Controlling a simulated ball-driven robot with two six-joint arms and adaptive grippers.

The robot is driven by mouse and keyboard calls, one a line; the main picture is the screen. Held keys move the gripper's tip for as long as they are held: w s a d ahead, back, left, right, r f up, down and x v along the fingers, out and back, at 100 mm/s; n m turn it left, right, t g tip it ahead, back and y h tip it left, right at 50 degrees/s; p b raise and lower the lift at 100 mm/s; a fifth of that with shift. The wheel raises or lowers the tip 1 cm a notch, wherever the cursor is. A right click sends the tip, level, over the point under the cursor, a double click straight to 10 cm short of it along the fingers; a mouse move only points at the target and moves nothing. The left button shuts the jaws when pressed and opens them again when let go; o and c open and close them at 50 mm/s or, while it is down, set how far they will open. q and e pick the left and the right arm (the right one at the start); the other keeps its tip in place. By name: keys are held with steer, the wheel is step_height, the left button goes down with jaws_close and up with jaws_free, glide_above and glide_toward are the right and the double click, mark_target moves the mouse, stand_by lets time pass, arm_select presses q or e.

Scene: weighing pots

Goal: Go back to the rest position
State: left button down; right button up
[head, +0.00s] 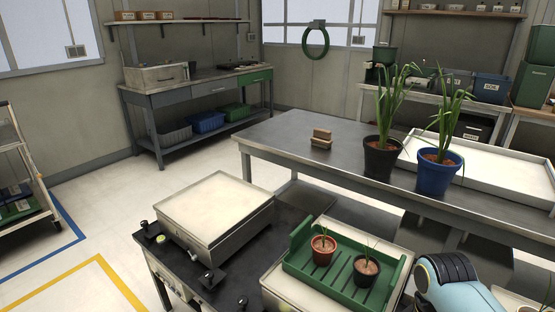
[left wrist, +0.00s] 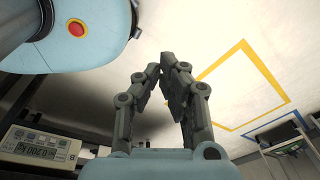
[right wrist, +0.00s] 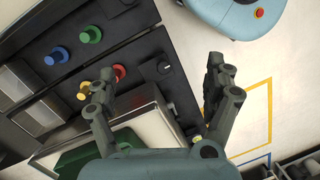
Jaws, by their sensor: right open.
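My left gripper (left wrist: 174,66) shows in the left wrist view. Its fingertips come together with nothing between them, and the pale floor lies behind. My right gripper (right wrist: 160,92) shows in the right wrist view. Its fingers are wide apart and empty, with a dark panel with coloured knobs and a pale-topped box behind them. Neither gripper shows in the head view; only a light blue part of my arm is at its lower right.
A green tray (head: 331,287) holds two small potted plants. A black pot (head: 381,160) and a blue pot (head: 434,176) stand on the grey table (head: 290,150). A scale display (left wrist: 40,146) is at lower left. Open floor lies to the left.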

arm_select(q)
steer(key=f+b, duration=0.2)
steer(key=s+f+b, duration=0.1)
steer(key=f+b, duration=0.1)
steer(key=shift+f, duration=0.1)
arm_select(e)
steer(key=s+d+f+m+t, duration=0.1)
steer(key=s+d+f+m, duration=0.2)
steer(key=s+f, duration=1.1)
steer(key=s+d+f+m+t, duration=0.2)
steer(key=s+d+f, duration=0.1)
steer(key=s+f, duration=1.1)
steer(key=s, duration=0.4)
steer(key=shift+s+m+h, duration=0.3)
steer(key=shift+s+m, duration=0.05)
steer(key=shift+m, duration=0.05)
